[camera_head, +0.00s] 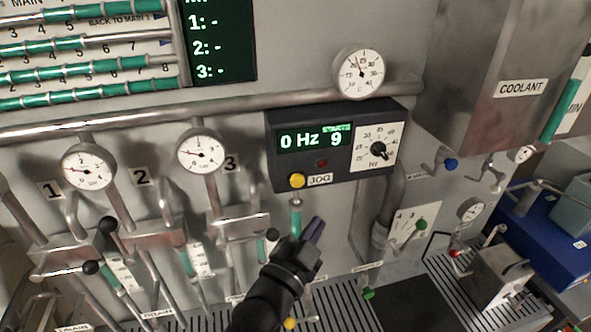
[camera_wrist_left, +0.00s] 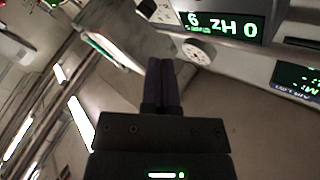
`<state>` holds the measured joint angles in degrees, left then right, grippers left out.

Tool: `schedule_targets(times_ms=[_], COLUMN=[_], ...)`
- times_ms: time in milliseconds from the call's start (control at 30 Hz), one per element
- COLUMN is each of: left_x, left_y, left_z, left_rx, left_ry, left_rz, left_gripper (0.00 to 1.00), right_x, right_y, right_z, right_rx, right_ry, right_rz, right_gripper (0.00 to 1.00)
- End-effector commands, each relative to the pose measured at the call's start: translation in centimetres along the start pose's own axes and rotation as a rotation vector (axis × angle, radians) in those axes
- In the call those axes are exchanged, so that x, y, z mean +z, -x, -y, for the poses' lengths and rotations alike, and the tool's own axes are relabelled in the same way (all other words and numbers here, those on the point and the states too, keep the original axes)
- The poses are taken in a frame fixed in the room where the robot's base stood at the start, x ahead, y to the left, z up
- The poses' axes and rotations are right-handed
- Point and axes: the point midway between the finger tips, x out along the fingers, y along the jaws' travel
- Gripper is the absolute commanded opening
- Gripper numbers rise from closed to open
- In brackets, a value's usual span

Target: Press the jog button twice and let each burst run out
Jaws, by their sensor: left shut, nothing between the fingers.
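The yellow jog button (camera_head: 297,180) sits at the lower left of a dark control box (camera_head: 320,187), beside a label reading JOG. The box's green display (camera_head: 315,138) reads 0 Hz and 9; it also shows upside down in the left wrist view (camera_wrist_left: 222,24). A dark red lamp (camera_head: 322,163) is below the display and looks unlit. My left gripper (camera_head: 316,228) is shut and empty, below and slightly right of the button, apart from it in the picture. Its closed fingers also show in the left wrist view (camera_wrist_left: 161,82). My right gripper is not in view.
A Hz dial (camera_head: 378,150) is on the box's right side, with a round gauge (camera_head: 358,72) above. Pipes, gauges (camera_head: 88,169) and black-knobbed levers (camera_head: 108,226) crowd the left. The grey coolant tank (camera_head: 490,70) juts out at upper right.

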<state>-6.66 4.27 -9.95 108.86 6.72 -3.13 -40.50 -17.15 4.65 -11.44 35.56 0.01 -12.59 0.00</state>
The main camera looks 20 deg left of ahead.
Motion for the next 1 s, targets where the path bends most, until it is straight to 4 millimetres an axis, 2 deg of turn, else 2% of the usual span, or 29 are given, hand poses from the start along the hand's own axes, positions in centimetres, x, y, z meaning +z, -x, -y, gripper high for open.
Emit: schedule_targets(times_ms=[367,733,1000], left_x=[0.6,3.4,4.5], left_y=[-0.4,-4.0,-5.9], left_z=[0.1,2.7,4.1], left_rx=[0.001,-0.001,0.001], left_ry=[-0.002,-0.002,-0.001], left_rz=[0.001,0.000,0.001], left_gripper=[0.00,0.00,0.00], right_x=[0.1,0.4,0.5], right_y=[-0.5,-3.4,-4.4], right_z=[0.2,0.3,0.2], right_rx=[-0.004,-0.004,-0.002], right_ry=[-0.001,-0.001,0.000], right_rz=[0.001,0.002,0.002], right_gripper=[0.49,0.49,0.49])
